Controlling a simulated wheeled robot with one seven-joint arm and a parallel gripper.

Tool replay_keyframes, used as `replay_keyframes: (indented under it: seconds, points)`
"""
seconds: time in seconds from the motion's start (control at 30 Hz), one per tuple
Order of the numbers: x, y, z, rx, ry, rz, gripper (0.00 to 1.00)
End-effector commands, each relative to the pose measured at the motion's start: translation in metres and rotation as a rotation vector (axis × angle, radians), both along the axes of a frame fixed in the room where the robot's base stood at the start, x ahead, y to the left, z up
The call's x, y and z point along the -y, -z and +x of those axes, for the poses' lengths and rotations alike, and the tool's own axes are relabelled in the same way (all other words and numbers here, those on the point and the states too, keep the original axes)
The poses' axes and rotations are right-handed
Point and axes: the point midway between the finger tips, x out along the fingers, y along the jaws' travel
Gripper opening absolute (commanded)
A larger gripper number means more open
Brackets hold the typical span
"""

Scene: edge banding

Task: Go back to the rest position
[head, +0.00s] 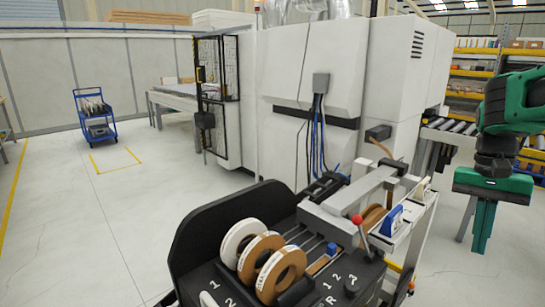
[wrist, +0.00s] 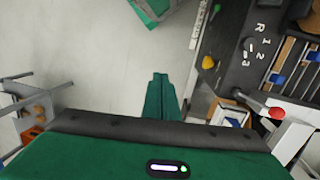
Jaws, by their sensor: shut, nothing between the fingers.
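My gripper (head: 483,225) is green and hangs at the right of the head view, pointing down. Its fingers are together and nothing is between them. In the wrist view the closed fingers (wrist: 161,95) point over bare pale floor. The gripper is apart from the edge-banding station (head: 325,235), which stands to its left in the head view.
Several edge-band rolls (head: 242,243) stand in the station's black holder. A red-knobbed lever (head: 357,219) and a blue-handled tool (head: 392,220) are at its right side. A large white machine (head: 340,80) and a roller conveyor (head: 450,130) stand behind. Open floor lies left, with a blue cart (head: 97,128).

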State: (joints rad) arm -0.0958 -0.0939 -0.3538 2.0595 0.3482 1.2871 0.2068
Motion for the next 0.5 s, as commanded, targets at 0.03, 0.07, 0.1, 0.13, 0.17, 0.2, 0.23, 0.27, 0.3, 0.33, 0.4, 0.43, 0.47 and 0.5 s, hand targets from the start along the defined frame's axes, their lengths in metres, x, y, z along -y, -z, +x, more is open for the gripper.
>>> replay_keyframes:
  seconds: [0.03,0.07,0.1,0.13,0.17,0.2,0.23,0.27,0.3,0.33,0.4,0.43,0.47,0.5]
  points:
    - [0.001,0.005,-0.022,0.015,-0.017,0.014,0.0]
    - [0.001,0.009,-0.034,0.025,-0.032,0.021,0.0]
    - [0.0,0.015,-0.049,0.037,-0.052,0.03,0.0]
    - [0.0,0.019,-0.06,0.048,-0.068,0.035,0.0]
    - [-0.002,0.024,-0.071,0.057,-0.082,0.04,0.0]
    - [-0.004,0.03,-0.085,0.07,-0.103,0.045,0.0]
    - [-0.006,0.035,-0.096,0.078,-0.116,0.049,0.0]
    - [-0.009,0.04,-0.105,0.088,-0.132,0.052,0.0]
    - [-0.012,0.047,-0.118,0.099,-0.149,0.055,0.0]
    - [-0.015,0.051,-0.126,0.107,-0.162,0.056,0.0]
    - [-0.02,0.061,-0.142,0.124,-0.187,0.058,0.0]
    - [-0.022,0.065,-0.147,0.13,-0.197,0.057,0.0]
    - [-0.024,0.068,-0.152,0.134,-0.205,0.058,0.0]
    - [-0.026,0.072,-0.158,0.139,-0.213,0.058,0.0]
